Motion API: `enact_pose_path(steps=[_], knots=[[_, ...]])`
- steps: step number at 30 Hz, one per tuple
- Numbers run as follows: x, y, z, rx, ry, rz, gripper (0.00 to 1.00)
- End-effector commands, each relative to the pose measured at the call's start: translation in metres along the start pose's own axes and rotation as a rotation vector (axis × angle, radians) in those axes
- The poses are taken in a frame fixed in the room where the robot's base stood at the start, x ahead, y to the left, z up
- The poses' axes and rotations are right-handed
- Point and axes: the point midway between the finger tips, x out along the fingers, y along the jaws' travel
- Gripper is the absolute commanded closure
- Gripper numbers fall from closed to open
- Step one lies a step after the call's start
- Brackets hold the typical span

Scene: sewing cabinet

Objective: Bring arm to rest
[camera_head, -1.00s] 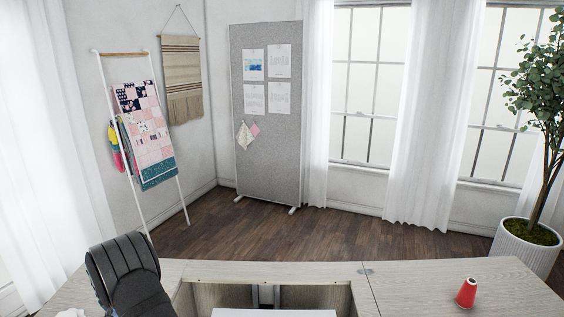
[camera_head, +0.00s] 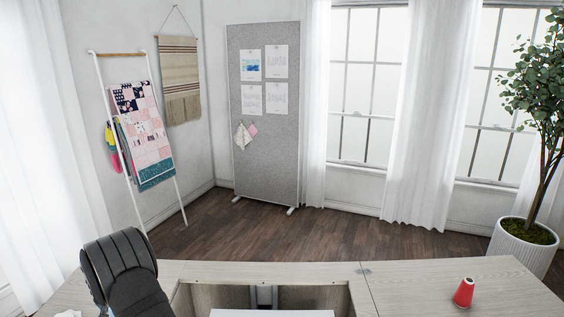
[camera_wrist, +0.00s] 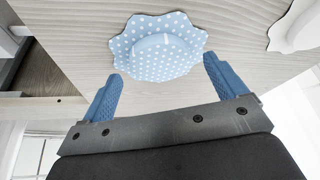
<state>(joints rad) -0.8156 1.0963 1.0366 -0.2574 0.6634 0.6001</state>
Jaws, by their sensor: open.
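My gripper (camera_wrist: 160,90) shows in the wrist view with its two blue fingers wide apart and nothing between them. A blue dotted, scalloped cloth item (camera_wrist: 165,68) lies on the wooden cabinet top beyond the fingertips, apart from them as far as I can tell. In the head view a dark part of my arm (camera_head: 125,275) stands at the lower left, over the cabinet top (camera_head: 430,285). The gripper fingers are not visible in the head view.
A red cone-shaped spool (camera_head: 464,293) stands on the right of the cabinet top. An open recess (camera_head: 200,296) lies in the middle. A white scalloped item (camera_wrist: 297,25) lies near the blue one. A potted plant (camera_head: 523,250) stands beyond the right end.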

Motion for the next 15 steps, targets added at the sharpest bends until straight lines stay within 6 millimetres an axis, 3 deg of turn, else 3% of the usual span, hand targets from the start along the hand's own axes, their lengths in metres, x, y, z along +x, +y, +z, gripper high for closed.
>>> enact_pose_path(steps=[15], knots=[[-0.096, 0.0, -0.001, -0.001, 0.002, -0.001, 0.1]])
